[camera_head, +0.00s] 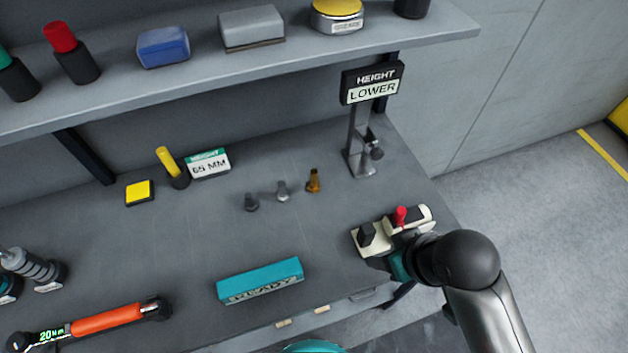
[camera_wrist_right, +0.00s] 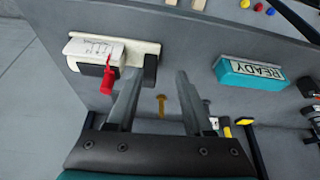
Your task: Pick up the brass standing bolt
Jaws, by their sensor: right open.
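The brass standing bolt (camera_head: 314,181) stands upright on the grey workbench, at the right end of a row of three bolts. A silver bolt (camera_head: 283,191) and a dark grey bolt (camera_head: 251,202) stand to its left. My right gripper (camera_wrist_right: 157,78) is open and empty. In the right wrist view the brass bolt (camera_wrist_right: 161,105) shows between the fingers but lies beyond them, not touched. A grey bolt (camera_wrist_right: 206,103) shows beside the right finger. In the head view my right wrist is at the bench's right front, away from the bolts; its fingers are mostly hidden. My left gripper is out of view.
A white control box (camera_head: 408,224) with a red lever is close to my right wrist. A HEIGHT LOWER sign post (camera_head: 360,140) stands behind the brass bolt. A teal READY block (camera_head: 260,282) lies in front. A loaded shelf (camera_head: 200,75) overhangs the back.

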